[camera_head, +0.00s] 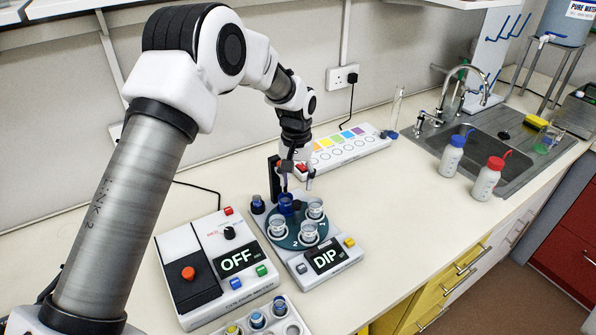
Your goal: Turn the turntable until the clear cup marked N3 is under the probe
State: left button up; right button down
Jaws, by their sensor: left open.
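The teal turntable (280,240) sits on a white unit whose display (324,260) reads DIP. A blue cup (286,206) stands at the back. A 2 shows near the front rim; I cannot make out which cup is N3. A dark post (274,178) rises behind the turntable; the probe is partly hidden by my gripper. My left gripper (297,184) is open, pointing down just above the back of the turntable. My right gripper is not in view.
Left of the turntable stands a white unit with an OFF display (238,261) and a red button. A tray with small cups (290,327) is in front. A colour-patched strip (345,150) lies behind. Two wash bottles (453,156) stand by the sink. The right front bench is clear.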

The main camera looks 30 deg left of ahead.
aim_at(297, 203)
pick_arm(q)
jog(key=shift+s+d+f+p, duration=0.3)
jog(key=shift+f+p, duration=0.15)
jog(key=shift+f, duration=0.1)
jog(key=shift+s+d+f+p, duration=0.15)
jog(key=shift+s+f+p, duration=0.15)
jog(key=shift+f+p, duration=0.2)
jog(key=f, duration=0.3)
jog(key=w+a+f+p, duration=0.1)
jog(key=shift+f, duration=0.35)
jog(key=shift+w+f, duration=0.1)
jog(key=shift+f, duration=0.2)
jog(key=shift+s+d+r, duration=0.2)
jog(key=shift+r, duration=0.05)
jog(key=shift+c, duration=0.3)
jog(key=shift+s+d+r, duration=0.1)
jog(key=shift+s+r, duration=0.05)
jog(key=shift+s, duration=0.05)
jog(key=c, duration=0.6)
grip_shut()
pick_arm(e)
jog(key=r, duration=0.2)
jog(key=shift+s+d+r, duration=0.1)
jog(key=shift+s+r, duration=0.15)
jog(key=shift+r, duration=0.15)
